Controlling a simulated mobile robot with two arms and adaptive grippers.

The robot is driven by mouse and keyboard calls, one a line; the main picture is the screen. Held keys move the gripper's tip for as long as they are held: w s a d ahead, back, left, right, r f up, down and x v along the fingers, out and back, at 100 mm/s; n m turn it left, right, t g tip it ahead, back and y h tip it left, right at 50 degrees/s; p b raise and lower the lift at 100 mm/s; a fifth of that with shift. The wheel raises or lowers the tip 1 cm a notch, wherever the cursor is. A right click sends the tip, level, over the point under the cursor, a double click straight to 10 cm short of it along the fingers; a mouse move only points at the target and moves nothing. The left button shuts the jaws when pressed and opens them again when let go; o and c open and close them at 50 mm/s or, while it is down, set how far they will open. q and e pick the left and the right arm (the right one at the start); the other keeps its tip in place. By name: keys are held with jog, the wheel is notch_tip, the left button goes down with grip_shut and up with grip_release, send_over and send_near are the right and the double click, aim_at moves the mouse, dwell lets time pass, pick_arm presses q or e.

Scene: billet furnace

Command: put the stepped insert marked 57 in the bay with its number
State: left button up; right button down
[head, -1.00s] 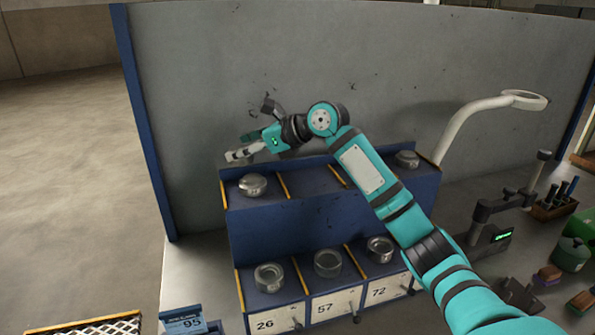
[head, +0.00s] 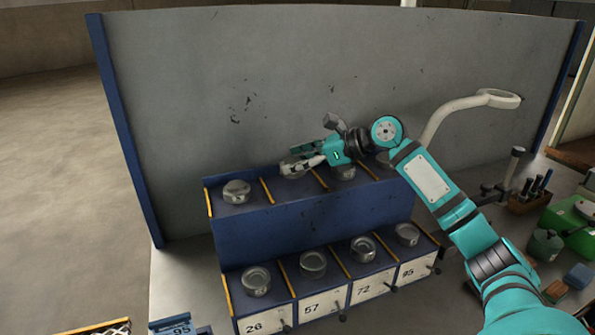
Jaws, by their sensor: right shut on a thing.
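My right gripper (head: 303,160) is above the second bay from the left on the upper tier, shut on a grey metal round insert (head: 290,168). Its fingers partly hide the insert, and I cannot read a number on it. I cannot tell whether it touches the bay floor. The lower bay labelled 57 (head: 312,308) is second from the left and has a round metal piece (head: 313,263) in it. My left gripper is not in view.
The blue rack (head: 310,225) has other round pieces on its upper tier, including one at the left (head: 237,191). Lower bays 26, 72 and 95 each hold a piece.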

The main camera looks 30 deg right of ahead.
aim_at(297, 173)
notch_tip(297, 173, down, 2)
jog(key=shift+f+p, duration=0.1)
jog(key=shift+p, duration=0.25)
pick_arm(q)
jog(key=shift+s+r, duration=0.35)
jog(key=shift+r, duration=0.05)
pick_arm(e)
jog(key=shift+f, duration=0.4)
jog(key=shift+c, duration=2.1)
grip_release()
jog(key=shift+f, duration=0.2)
